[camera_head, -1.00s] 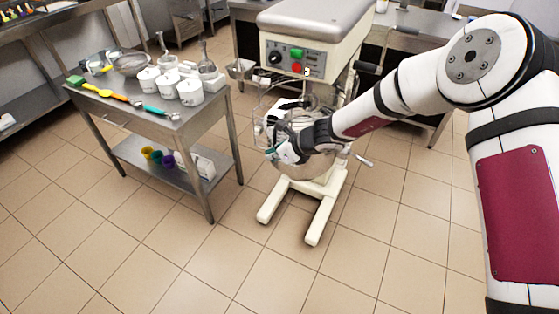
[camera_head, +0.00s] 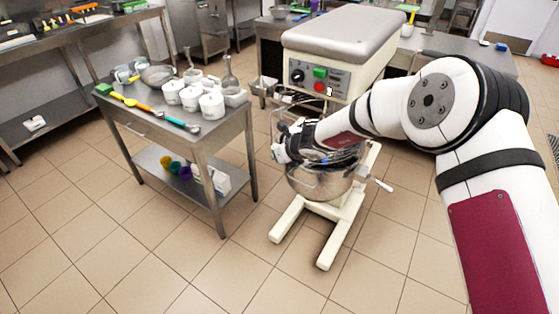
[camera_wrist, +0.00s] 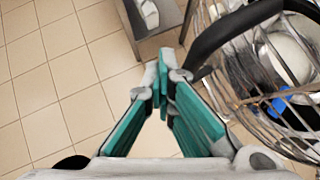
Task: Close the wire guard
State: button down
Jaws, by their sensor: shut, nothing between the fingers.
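The wire guard (camera_head: 280,120) is on the cream mixer (camera_head: 318,62), above its steel bowl (camera_head: 318,182). It is partly hidden behind my arm in the head view. In the wrist view the guard's curved wires (camera_wrist: 262,78) fill the right side, with a thick black bar (camera_wrist: 236,24) above them. My gripper (camera_head: 277,153) is at the left side of the bowl. In the wrist view my gripper (camera_wrist: 163,62) is shut and empty, its tips just left of the guard and bar. I cannot tell whether the tips touch them.
A steel table (camera_head: 200,135) with white jars, glassware and utensils stands left of the mixer. The mixer's feet (camera_head: 330,243) reach forward on the tiled floor. The floor in front is clear. A counter (camera_head: 460,52) stands behind the mixer.

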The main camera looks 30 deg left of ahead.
aim_at(274, 139)
jog(key=w+a+m+t+b, duration=0.1)
jog(key=w+a, duration=0.1)
jog(key=w+a+m+t+h+b, duration=0.1)
jog(key=w+a+b, duration=0.1)
jog(key=shift+w+a+f+m, duration=0.1)
jog(key=shift+w+a+m, duration=0.25)
jog(key=shift+m, duration=0.05)
jog(key=shift+w+a+m+t+h+b, duration=0.25)
jog(key=shift+w+a+m+h+b, duration=0.05)
jog(key=shift+w+m, duration=0.25)
jog(key=shift+w+a+m+t+h+b, duration=0.3)
jog(key=shift+w+m, duration=0.15)
jog(key=shift+w, duration=0.1)
